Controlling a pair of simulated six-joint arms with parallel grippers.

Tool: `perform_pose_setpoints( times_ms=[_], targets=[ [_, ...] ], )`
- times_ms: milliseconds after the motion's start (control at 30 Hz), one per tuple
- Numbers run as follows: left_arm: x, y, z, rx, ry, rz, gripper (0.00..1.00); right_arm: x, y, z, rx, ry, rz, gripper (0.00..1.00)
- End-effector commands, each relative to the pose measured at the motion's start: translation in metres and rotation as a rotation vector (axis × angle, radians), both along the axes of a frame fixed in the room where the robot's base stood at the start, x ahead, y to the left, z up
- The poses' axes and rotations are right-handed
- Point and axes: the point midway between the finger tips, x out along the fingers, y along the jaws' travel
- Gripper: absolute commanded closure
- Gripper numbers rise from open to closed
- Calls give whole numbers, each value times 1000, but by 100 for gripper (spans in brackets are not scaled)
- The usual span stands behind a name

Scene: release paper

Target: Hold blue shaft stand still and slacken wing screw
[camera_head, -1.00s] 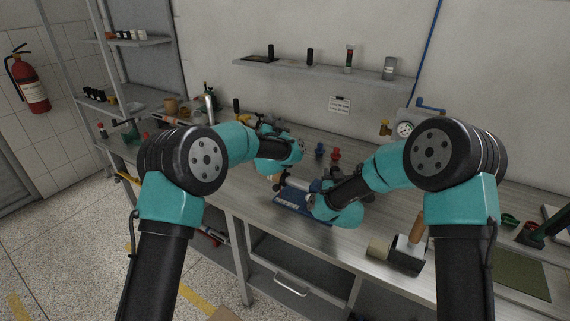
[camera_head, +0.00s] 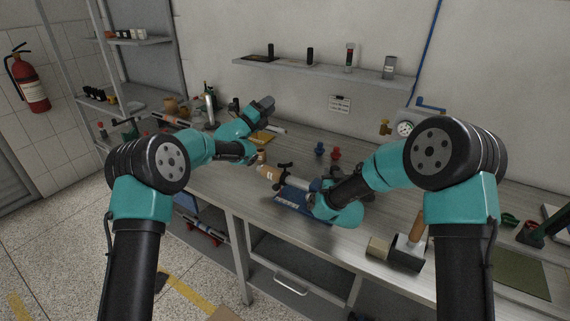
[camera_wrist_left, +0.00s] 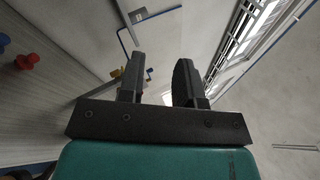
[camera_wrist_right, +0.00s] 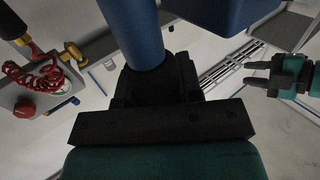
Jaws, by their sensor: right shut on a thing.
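The blue shaft stand (camera_head: 293,204) sits on the bench, its flat blue base showing left of my right wrist. A light shaft (camera_head: 297,185) lies above it, with a tan piece (camera_head: 269,173) and a small dark winged part (camera_head: 285,165) at its left end, which looks like the wing screw. My right gripper (camera_wrist_right: 158,62) is shut on the stand's blue post (camera_wrist_right: 146,30); the head view mostly hides these fingers. My left gripper (camera_head: 264,104) is open and empty, raised over the back of the bench, apart from the stand. Its two spread fingers show in the left wrist view (camera_wrist_left: 160,78).
Blue (camera_head: 319,149) and red (camera_head: 336,153) knobbed pieces stand behind the stand. A gauge panel (camera_head: 404,128) is at the back right. Several bottles and pots stand at the back left.

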Motion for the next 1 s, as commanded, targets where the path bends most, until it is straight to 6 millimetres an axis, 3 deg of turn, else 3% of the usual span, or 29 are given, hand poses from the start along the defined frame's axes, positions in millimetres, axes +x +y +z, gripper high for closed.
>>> perform_pose_setpoints(
  times_ms=[467, 1000],
  targets=[
    [-25, 7, -44, 552, -338, -158, 68, 0, 0, 0, 0, 0, 0, 100],
    [-67, 43, -133, 1078, -698, -436, 68, 0, 0, 0, 0, 0, 0, 100]
  ],
)
